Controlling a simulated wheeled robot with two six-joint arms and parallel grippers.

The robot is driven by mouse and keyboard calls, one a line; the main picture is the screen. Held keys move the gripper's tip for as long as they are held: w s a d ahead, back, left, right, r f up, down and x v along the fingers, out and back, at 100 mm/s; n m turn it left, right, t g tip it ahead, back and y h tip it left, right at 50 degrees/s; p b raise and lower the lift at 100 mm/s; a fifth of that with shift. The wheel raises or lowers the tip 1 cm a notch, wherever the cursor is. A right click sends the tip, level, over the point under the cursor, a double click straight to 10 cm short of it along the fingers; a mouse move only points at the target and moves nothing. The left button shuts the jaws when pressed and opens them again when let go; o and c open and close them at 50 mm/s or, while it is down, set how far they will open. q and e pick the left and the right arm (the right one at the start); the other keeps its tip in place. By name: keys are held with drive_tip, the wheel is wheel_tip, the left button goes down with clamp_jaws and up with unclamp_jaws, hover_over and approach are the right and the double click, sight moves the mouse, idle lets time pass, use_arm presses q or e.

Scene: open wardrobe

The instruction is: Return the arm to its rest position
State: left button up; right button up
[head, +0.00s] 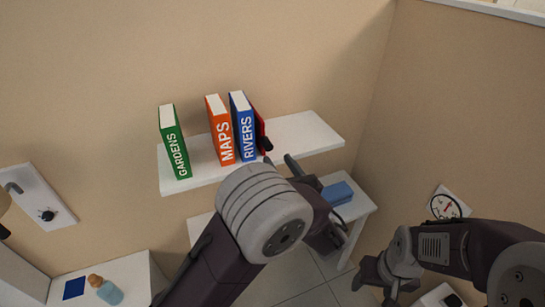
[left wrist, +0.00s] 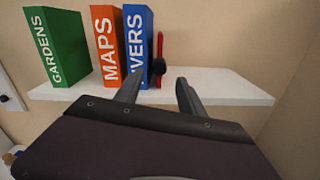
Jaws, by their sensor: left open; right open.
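My left gripper (head: 281,162) is open and empty in front of the white wall shelf (head: 305,132). Its two fingers also show apart in the left wrist view (left wrist: 158,92), just below the books. My left arm hides part of the shelf's front edge in the head view. My right gripper (head: 374,290) is open and empty at the lower right, low and away from the shelf.
Green GARDENS (head: 174,143), orange MAPS (head: 220,130) and blue RIVERS (head: 243,126) books stand on the shelf. A thin red object (left wrist: 160,47) with a black round part is beside RIVERS. A blue box (head: 337,194) lies on a lower white table. The shelf's right end is clear.

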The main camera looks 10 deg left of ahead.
use_arm(q)
drive_tip(key=shift+s+d, duration=0.35)
drive_tip(key=shift+s, duration=0.25)
drive_tip(key=shift+a, duration=0.1)
